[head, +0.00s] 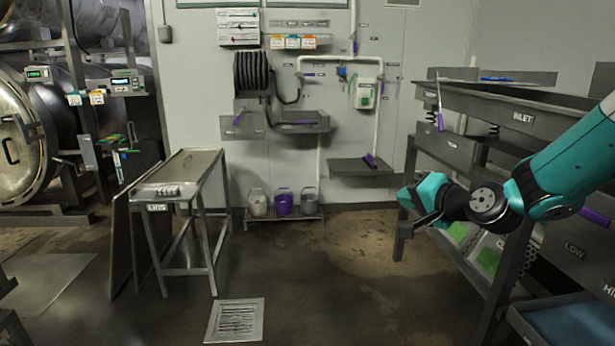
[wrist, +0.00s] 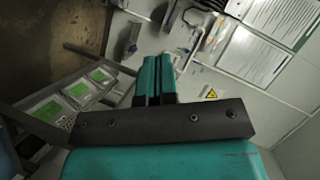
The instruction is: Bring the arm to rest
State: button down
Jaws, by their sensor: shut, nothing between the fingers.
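My gripper (head: 412,208) is at the right of the head view, in front of the grey rack marked INLET. My teal arm reaches in from the right edge. The fingers point to the left and hold nothing. In the wrist view my gripper (wrist: 157,68) shows its two teal fingers side by side and closed together, with no object between them.
The INLET rack (head: 470,100) stands close behind and right of my arm. A narrow metal table (head: 190,165) stands at the left, near the round autoclave door (head: 18,140). Three buckets (head: 283,203) stand by the back wall. The middle floor is clear around a drain grate (head: 235,320).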

jog(key=s+a+r+n+g+y+p, duration=0.1)
jog(key=s+a+r+n+g, duration=0.1)
jog(key=s+a+n+g, duration=0.3)
jog(key=s+a+r+n+g+p, duration=0.1)
jog(key=s+a+r, duration=0.15)
jog(key=s, duration=0.45)
jog(key=s+d+n+g+h+p, duration=0.1)
jog(key=s+n+g, duration=0.6)
jog(key=s, duration=1.7)
jog(key=n+h+p, duration=0.1)
jog(key=h, duration=0.1)
jog(key=shift+h, duration=0.3)
